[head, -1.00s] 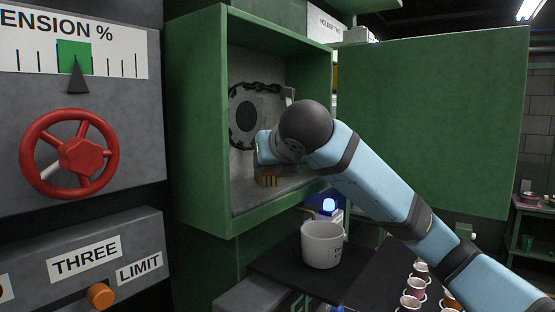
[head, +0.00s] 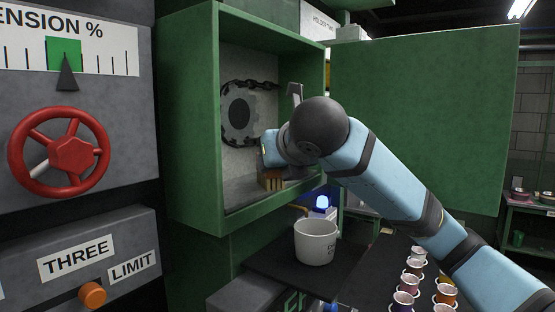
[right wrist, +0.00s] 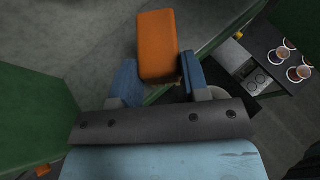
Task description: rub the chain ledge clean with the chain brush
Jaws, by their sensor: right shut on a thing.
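The chain ledge (head: 240,192) is the grey floor of an open green cabinet in the head view. The chain brush (head: 271,180) has tan bristles pointing down at the ledge's right part, at or just above it; contact cannot be told. My right gripper (head: 270,150) reaches in from the right. In the right wrist view, the brush's orange body (right wrist: 157,45) sits between the fingers of my right gripper (right wrist: 158,75), which is shut on it. My arm hides part of the cabinet's right side. My left gripper is not in view.
A dark chain (head: 250,84) runs around a toothed wheel (head: 238,115) on the cabinet's back wall. The open green door (head: 430,110) stands to the right. A red handwheel (head: 60,152) is at left.

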